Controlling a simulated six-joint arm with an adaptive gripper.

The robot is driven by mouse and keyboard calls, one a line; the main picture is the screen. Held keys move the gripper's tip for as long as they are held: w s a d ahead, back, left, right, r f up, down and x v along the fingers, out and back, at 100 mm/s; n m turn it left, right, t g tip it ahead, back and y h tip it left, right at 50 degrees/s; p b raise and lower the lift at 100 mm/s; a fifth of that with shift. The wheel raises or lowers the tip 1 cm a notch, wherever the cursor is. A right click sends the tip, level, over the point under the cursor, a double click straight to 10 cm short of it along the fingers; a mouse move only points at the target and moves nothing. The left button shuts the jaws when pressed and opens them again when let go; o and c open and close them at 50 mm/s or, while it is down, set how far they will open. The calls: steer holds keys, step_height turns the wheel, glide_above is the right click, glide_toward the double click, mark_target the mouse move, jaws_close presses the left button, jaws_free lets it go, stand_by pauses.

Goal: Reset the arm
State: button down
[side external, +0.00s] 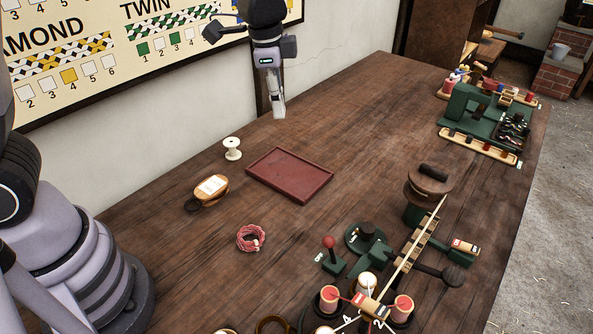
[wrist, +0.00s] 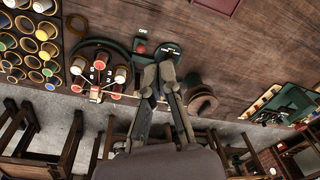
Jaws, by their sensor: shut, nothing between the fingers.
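My gripper (side external: 279,108) hangs in the air above the far part of the wooden table, near the wall and behind the dark red tray. Its fingers are shut with nothing between them. In the wrist view my gripper (wrist: 158,80) points over the table, and its fingers overlap part of the rope machine in the picture. It touches nothing that I can see.
The red tray (side external: 290,187) is empty. The rope machine (side external: 418,238) stands at front right, a green rack (side external: 478,112) at far right.

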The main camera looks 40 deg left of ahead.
steer(key=s+a+r+n+t, duration=0.2)
steer(key=s+a+r+n, duration=0.3)
steer(key=s+a+r, duration=0.45)
steer(key=s+a+n+t, duration=0.2)
steer(key=s+a+n, duration=0.3)
steer(key=s, duration=0.6)
steer(key=shift+a+r+n+y, duration=0.15)
steer(key=shift+a+n+y, duration=0.15)
steer(key=shift+n, duration=0.2)
steer(key=shift+w, duration=0.1)
